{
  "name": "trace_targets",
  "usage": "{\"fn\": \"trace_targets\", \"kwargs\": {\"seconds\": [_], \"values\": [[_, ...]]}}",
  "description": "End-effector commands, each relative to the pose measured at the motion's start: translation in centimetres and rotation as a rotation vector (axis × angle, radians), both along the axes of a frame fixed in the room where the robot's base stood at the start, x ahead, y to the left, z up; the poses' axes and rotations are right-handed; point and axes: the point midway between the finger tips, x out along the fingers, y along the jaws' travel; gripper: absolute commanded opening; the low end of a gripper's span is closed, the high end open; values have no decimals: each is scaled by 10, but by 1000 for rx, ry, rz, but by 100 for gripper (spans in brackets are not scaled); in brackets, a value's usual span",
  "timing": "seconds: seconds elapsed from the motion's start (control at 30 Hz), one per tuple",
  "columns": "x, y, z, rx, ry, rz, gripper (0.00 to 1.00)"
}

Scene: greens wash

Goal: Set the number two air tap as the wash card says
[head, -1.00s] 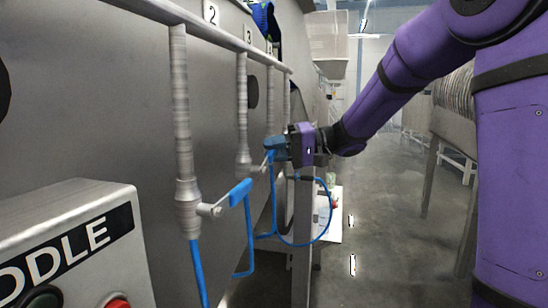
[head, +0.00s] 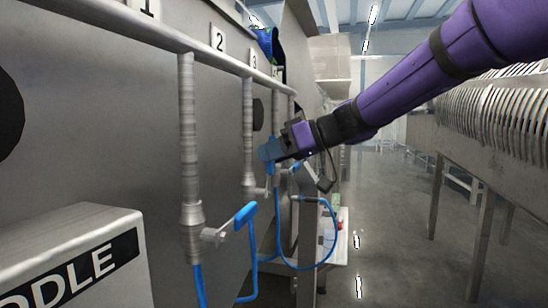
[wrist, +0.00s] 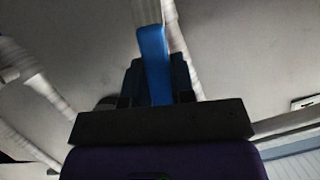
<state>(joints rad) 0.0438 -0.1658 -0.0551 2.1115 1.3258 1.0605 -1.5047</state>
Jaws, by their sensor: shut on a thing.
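My gripper (head: 270,152) is beside the pipes, its jaws shut on a blue tap lever (head: 275,170). In the wrist view the blue lever (wrist: 154,65) stands upright between the jaws, with a pale pipe behind it. The lever appears to belong to the second visible pipe (head: 247,125), whose stub sits just below, though the jaws hide part of the join. Number plates 1 (head: 147,8), 2 (head: 219,39) and 3 (head: 254,58) are on the wall above. The nearest tap's blue lever (head: 246,214) is free of the gripper. I cannot make out a wash card.
A grey control box (head: 70,235) with a partly cut-off label stands at the near left. Blue hoses (head: 300,267) hang below the taps. A rack of grey slats (head: 495,105) stands at the right, with open floor (head: 400,230) between.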

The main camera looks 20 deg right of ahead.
Motion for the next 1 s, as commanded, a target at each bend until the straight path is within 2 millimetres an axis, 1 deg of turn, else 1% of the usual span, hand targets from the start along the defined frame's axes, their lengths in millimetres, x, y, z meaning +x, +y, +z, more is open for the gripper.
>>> {"fn": "trace_targets", "kwargs": {"seconds": [0.2,0.4,0.67,1.0], "values": [[-11,8,2,-89,-122,1,0],[-17,12,2,-142,-192,1,0],[-19,14,2,-170,-231,0,0],[-20,14,2,-174,-235,2,0]]}}
